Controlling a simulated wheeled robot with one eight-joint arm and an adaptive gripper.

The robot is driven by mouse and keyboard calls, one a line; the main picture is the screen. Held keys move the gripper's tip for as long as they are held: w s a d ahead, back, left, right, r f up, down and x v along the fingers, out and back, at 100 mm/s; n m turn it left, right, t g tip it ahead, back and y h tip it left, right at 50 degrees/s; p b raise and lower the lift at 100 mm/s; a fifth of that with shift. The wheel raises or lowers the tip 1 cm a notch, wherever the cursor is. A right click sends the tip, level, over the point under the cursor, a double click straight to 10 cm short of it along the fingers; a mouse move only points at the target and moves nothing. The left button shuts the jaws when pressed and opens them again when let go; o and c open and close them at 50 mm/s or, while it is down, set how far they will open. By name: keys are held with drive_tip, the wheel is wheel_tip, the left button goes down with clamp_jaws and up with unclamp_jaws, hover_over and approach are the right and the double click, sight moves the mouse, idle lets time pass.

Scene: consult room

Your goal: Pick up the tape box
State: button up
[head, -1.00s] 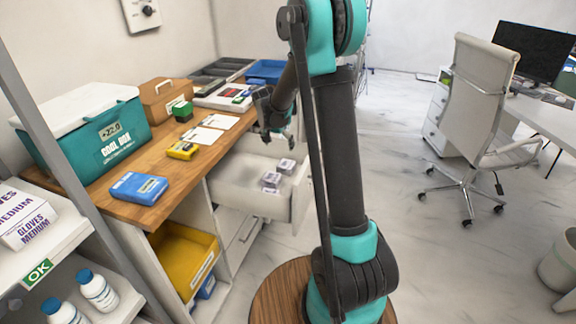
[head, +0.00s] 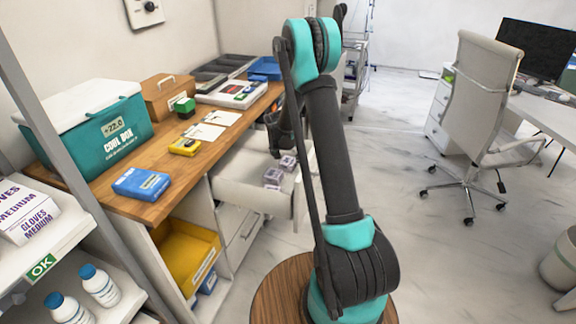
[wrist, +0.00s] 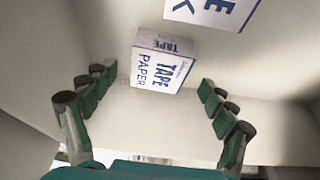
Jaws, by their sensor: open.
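The tape box is a small white carton with blue lettering "TAPE PAPER" (wrist: 158,70) in the wrist view. It rests inside an open white drawer (head: 240,179). My gripper (wrist: 157,86) is open, with its green-padded fingers spread left and right of the box, apart from it. The box lies ahead, near the level of the fingertips. A second white box with blue lettering (wrist: 212,10) is cut off at the top of the wrist view. In the head view small boxes (head: 273,176) show in the drawer. My gripper there (head: 276,147) is partly hidden by my arm.
The drawer walls stand close around my gripper. The wooden counter (head: 165,205) beside it holds a cool box (head: 115,130), a blue pack (head: 141,184), a yellow item (head: 185,146) and white cards. A yellow bin (head: 187,262) sits below. Open floor lies to the right, before an office chair (head: 478,100).

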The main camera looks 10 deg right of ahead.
sight(288, 161)
drive_tip(key=shift+x, duration=1.65)
drive_tip(key=shift+d, duration=0.1)
drive_tip(key=shift+c, duration=0.4)
drive_tip(key=c, duration=1.1)
drive_tip(key=shift+c, duration=0.2)
